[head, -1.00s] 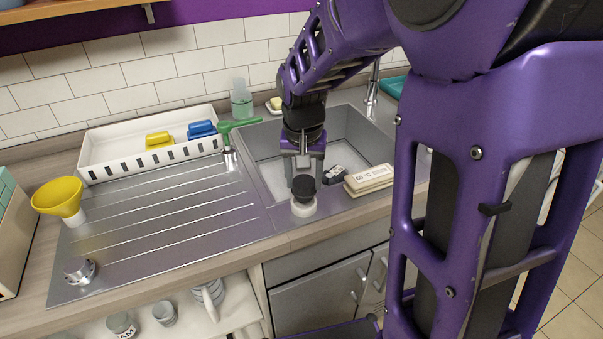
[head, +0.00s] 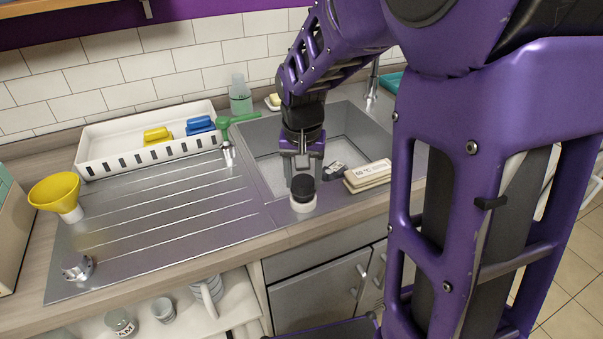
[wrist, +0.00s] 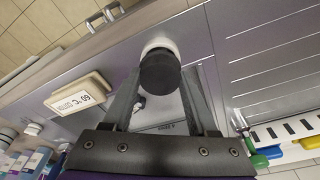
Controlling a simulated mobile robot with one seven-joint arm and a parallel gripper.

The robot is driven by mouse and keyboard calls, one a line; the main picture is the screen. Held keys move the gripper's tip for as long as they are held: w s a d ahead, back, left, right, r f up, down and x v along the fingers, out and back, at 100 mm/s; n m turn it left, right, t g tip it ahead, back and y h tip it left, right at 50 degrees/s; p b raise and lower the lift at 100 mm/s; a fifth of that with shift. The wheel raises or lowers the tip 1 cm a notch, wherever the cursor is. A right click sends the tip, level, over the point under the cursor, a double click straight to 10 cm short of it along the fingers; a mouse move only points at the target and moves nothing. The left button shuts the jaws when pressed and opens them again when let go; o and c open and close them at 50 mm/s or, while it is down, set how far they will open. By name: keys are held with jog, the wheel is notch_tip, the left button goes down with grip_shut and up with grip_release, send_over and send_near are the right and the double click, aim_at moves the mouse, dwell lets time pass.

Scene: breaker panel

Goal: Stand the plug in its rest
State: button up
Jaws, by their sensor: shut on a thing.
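The black round plug (head: 303,185) is between the fingertips of my gripper (head: 303,175), which is shut on it. It also shows in the wrist view (wrist: 160,73). The white round rest (head: 303,206) is directly under the plug, at the sink's front rim. In the wrist view, part of the rest (wrist: 158,45) shows beyond the plug. The plug looks upright and in line with the rest. The contact between them is hidden, so I cannot tell whether it is fully seated.
The sink basin (head: 268,166) lies behind. A cream box marked 60 °C (head: 368,178) and a small dark item (head: 334,171) are to the right. The ribbed drainer (head: 160,210) on the left is mostly clear, with a metal knob (head: 76,267) and yellow funnel (head: 58,192).

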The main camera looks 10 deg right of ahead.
jog(key=shift+f+b, duration=0.6)
jog(key=shift+f, duration=0.3)
jog(key=o, duration=1.5)
jog(key=shift+c, duration=0.2)
jog(key=shift+r, duration=0.15)
notch_tip(320, 180, up, 17)
jog(key=s+p, duration=0.2)
jog(key=p, duration=0.5)
jog(key=shift+s+a, duration=0.25)
jog(key=shift+a, duration=0.2)
